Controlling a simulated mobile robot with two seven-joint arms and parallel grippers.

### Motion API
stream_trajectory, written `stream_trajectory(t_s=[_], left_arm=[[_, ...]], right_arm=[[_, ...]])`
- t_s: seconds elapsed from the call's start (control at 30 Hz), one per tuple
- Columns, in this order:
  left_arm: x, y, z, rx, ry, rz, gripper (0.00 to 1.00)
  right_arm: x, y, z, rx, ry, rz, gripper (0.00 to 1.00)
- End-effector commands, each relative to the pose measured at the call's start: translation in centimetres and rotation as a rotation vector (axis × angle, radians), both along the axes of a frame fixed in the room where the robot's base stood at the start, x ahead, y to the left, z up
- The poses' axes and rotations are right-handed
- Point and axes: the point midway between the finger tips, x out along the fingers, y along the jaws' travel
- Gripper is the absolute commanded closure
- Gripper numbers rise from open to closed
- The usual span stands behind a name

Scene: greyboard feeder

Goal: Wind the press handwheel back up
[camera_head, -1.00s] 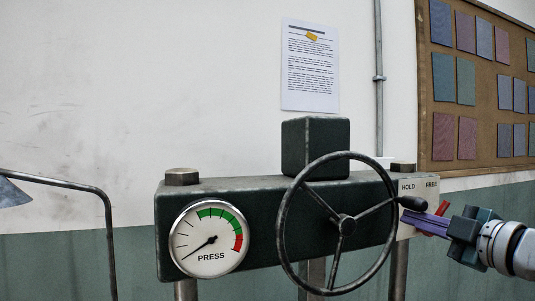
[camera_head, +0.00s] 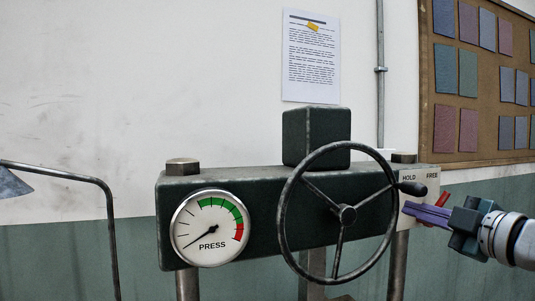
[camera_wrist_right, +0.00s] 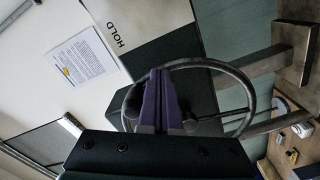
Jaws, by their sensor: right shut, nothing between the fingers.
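The press handwheel (camera_head: 347,214) is a dark spoked ring on the front of the dark green press. Its black handle knob (camera_head: 412,188) sticks out at the upper right of the rim. The rim also shows behind my fingers in the right wrist view (camera_wrist_right: 246,88). My right gripper (camera_head: 406,209), with purple fingers, is shut and empty. Its tips are just below the knob in the head view and look apart from it. My left gripper is not in view.
The round press gauge (camera_head: 210,228) has its needle at lower left, outside the green band. A HOLD/FREE plate (camera_head: 418,178) and a red lever (camera_head: 441,203) are close to my right gripper. A bent metal rail (camera_head: 60,172) stands at left.

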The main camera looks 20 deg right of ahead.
Motion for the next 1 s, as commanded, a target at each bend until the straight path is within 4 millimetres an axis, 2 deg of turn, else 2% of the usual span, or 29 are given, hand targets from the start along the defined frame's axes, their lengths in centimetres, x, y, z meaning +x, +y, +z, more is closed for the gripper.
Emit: stream_trajectory(t_s=[0.17, 0.27, 0.7, 0.83, 1.0], left_arm=[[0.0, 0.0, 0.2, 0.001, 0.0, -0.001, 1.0], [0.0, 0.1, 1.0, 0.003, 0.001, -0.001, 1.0], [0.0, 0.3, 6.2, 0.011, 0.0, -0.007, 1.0], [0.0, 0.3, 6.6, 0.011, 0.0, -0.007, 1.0], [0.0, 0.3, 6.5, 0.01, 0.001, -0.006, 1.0]], right_arm=[[-0.1, 0.0, 0.1, 0.0, 0.001, 0.0, 1.0], [-0.8, 0.0, 0.2, 0.003, 0.005, 0.0, 1.0], [-7.9, -0.6, 0.4, 0.002, 0.005, -0.001, 1.0], [-8.9, -0.7, 0.2, 0.001, 0.003, -0.001, 1.0], [-9.0, -0.7, 0.0, 0.0, 0.0, 0.0, 1.0]])
